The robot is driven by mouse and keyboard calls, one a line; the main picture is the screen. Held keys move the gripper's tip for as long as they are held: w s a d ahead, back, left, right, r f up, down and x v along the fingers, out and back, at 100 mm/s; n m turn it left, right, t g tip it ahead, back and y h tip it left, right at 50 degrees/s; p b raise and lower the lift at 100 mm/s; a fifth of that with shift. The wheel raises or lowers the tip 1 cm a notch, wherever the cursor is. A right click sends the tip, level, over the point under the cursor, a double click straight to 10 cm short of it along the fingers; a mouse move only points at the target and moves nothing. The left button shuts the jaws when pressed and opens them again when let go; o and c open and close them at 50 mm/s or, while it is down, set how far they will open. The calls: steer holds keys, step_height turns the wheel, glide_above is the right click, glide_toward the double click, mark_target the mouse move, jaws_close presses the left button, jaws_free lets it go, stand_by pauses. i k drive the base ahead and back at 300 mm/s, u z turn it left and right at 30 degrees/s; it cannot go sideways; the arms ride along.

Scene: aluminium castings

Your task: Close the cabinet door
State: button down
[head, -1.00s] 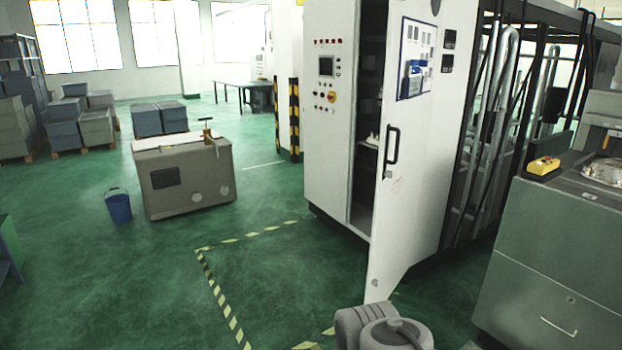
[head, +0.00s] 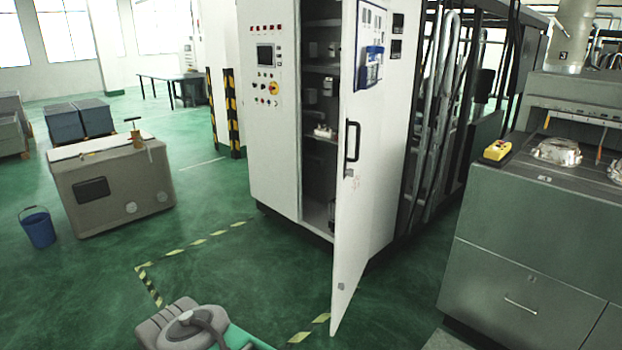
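The white cabinet (head: 268,140) stands in the middle of the head view, with buttons and a small screen on its front. Its door (head: 350,225) is swung open toward me, hinged on the cabinet's right side. A black handle (head: 352,142) is upright on the door's face. Shelves with small items show inside the dark opening. Part of my arm shows at the bottom, left of the door's lower edge and apart from it. My gripper is not in view.
Green floor with yellow-black tape (head: 190,245) is clear before the cabinet. A beige box (head: 112,185) and a blue bucket (head: 38,228) stand left. A grey-green machine bench (head: 530,240) stands right, with a yellow button box (head: 497,150) on top.

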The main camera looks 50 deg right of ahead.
mark_target(364, 22)
steer(key=z, duration=0.2)
steer(key=i, duration=0.85)
steer(key=z, duration=0.85)
steer(key=i, duration=0.45)
steer(key=z, duration=0.4)
